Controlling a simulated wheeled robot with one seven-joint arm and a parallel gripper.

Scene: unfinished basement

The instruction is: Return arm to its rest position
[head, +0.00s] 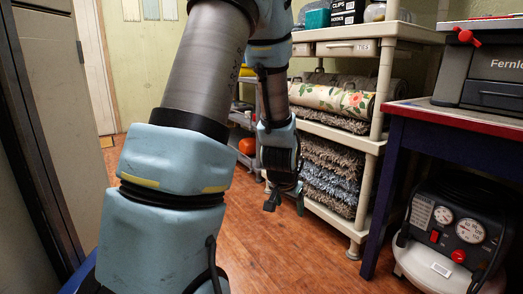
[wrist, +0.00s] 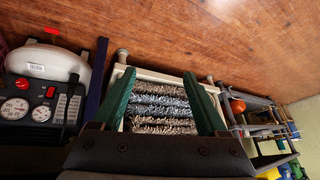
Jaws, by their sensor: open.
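My gripper (head: 284,199) hangs at the end of my arm in the middle of the head view, pointing down above the wooden floor. In the wrist view my gripper (wrist: 168,104) shows two green-edged fingers set wide apart, with nothing between them. It is open and empty. Behind the gap, rolled shaggy rugs (wrist: 160,103) lie on a shelf and look apart from the fingers. My arm fills the left and centre of the head view and hides part of the room behind it.
A cream shelf unit (head: 369,146) with rugs (head: 330,172) and bins stands just right of my gripper. A blue table (head: 421,113) carries a grey toolbox (head: 484,68). An air compressor (head: 453,232) sits beneath. An orange ball-like object (head: 247,146) is behind. The wooden floor (head: 290,258) is clear in front.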

